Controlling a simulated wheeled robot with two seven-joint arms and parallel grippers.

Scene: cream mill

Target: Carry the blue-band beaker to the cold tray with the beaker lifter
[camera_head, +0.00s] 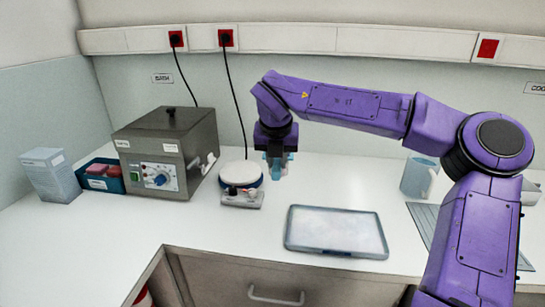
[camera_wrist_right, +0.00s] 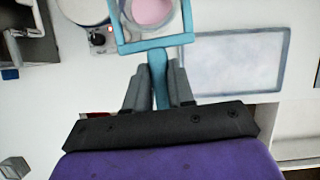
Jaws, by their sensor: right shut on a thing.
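My right gripper (camera_head: 275,142) points down above the counter, right of the round white plate. In the wrist view the right gripper (camera_wrist_right: 160,88) is shut on the handle of the teal beaker lifter (camera_wrist_right: 160,44). The lifter's square frame surrounds a round beaker with pink contents (camera_wrist_right: 152,10), cut off by the top edge. No band colour can be made out. In the head view the lifter (camera_head: 277,165) is small and partly hidden under the gripper. The cold tray (camera_head: 336,252), flat with a grey rim, lies right and nearer; it also shows in the wrist view (camera_wrist_right: 236,95). My left gripper is out of view.
The round white plate (camera_head: 240,172) with its control box (camera_head: 242,197) stands left of the gripper. Left of it are a grey heated box (camera_head: 150,140), a blue bin (camera_head: 97,183) and a pale box (camera_head: 50,175). A mug (camera_head: 416,178) stands right.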

